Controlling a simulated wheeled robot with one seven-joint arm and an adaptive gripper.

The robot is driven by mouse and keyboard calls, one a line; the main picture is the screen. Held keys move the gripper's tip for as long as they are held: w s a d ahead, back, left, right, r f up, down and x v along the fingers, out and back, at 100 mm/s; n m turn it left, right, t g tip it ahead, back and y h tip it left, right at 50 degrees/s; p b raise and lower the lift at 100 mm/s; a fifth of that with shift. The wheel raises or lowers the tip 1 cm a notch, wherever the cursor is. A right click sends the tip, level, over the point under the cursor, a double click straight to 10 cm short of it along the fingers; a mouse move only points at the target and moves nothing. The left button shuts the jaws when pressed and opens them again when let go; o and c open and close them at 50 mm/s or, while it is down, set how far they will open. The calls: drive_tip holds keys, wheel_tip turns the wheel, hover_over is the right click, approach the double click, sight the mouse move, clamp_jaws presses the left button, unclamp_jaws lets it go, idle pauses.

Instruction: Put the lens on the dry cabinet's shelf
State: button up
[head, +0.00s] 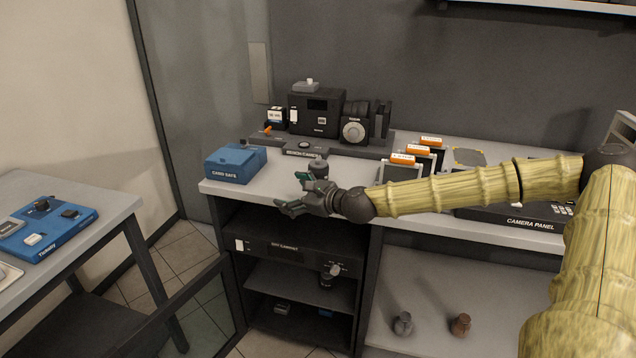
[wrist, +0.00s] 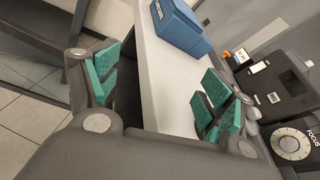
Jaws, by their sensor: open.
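The dry cabinet (head: 285,246) is the dark, labelled unit under the left end of the bench, with its door swung open. My gripper (head: 294,194) is above the bench's front edge, over the cabinet and well above that shelf. In the wrist view my gripper (wrist: 160,90) has its green-padded fingers wide apart with nothing between them.
A blue box (head: 236,164) sits on the bench's left end. Camera gear (head: 317,114) stands at the back, with orange-topped cards (head: 418,150) to the right. The open door (head: 185,318) juts into the floor space. A side table (head: 118,203) holds a blue tray (head: 50,238).

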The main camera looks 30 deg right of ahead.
sight(325, 173)
drive_tip(key=d+r+m+t+h+b, duration=0.25)
drive_tip(key=d+r+m, duration=0.5)
drive_tip(key=d, duration=0.65)
drive_tip(key=shift+n+t, duration=0.45)
drive_tip(key=f+b, duration=0.1)
drive_tip(key=f, duration=0.1)
drive_tip(key=f+b, duration=0.1)
drive_tip(key=f, duration=0.2)
drive_tip(key=f+b, duration=0.1)
drive_tip(key=f, duration=0.1)
drive_tip(key=shift+s+f, duration=0.25)
drive_tip(key=shift+f, duration=0.05)
drive_tip(key=shift+w+a+r, duration=0.1)
drive_tip(key=shift+w+a, duration=0.1)
drive_tip(key=shift+w, duration=0.9)
drive_tip(key=shift+w+a, duration=0.15)
drive_tip(key=shift+w, duration=1.2)
drive_tip(key=shift+w+a, duration=0.15)
drive_tip(key=shift+w, duration=1.15)
drive_tip(key=c, duration=1.7)
drive_tip(key=shift+r, duration=0.1)
